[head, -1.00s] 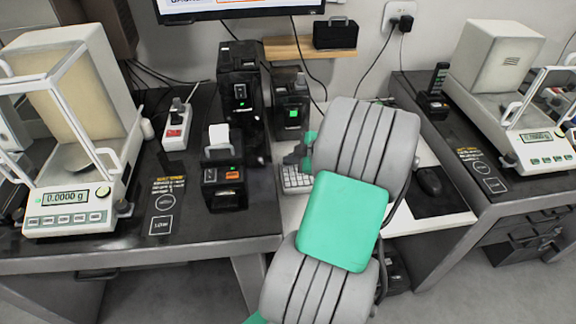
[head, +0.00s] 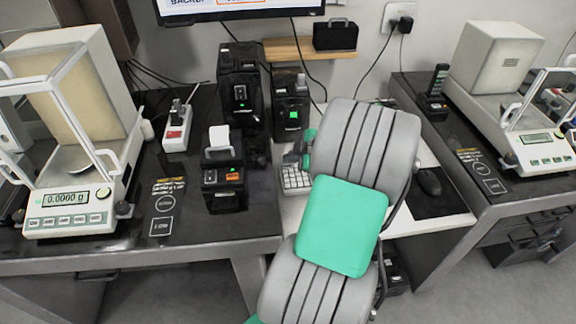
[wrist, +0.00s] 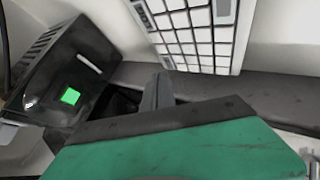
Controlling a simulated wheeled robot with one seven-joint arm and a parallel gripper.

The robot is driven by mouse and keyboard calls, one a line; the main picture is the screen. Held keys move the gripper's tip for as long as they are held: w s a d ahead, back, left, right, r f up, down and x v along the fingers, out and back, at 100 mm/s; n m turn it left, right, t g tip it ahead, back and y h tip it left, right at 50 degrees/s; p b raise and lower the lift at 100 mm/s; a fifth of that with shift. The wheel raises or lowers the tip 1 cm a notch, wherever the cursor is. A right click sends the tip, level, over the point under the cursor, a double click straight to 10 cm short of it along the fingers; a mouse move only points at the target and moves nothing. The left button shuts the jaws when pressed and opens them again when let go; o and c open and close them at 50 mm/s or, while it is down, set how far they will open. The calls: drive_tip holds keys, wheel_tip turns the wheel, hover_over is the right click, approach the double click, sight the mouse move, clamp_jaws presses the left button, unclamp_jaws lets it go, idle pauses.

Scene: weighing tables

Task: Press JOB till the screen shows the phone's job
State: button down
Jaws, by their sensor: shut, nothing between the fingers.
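The screen (head: 240,13) hangs at the top of the head view. Only its bottom strip shows, with cut-off text and part of an orange-outlined box, so I cannot read a job on it. A black device with a lit green button (head: 293,114) stands behind the white keypad (head: 294,178). The green button also shows at the left of the wrist view (wrist: 70,96). No JOB label is readable. My gripper (wrist: 157,90) is shut and empty, its tip between that device and the keypad in the wrist view. In the head view my arm mostly hides it. A phone-like black handset (head: 439,78) stands upright at right.
Balances stand on the left (head: 70,190) and right (head: 525,130) tables. A black printer (head: 224,175), a taller black device (head: 239,85) and a power strip (head: 178,128) crowd the left table. A mouse (head: 429,182) lies right of my arm. Cables hang behind.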

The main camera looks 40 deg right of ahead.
sight(290, 168)
drive_tip(key=shift+r+p, duration=1.2)
drive_tip(key=shift+r, duration=1.35)
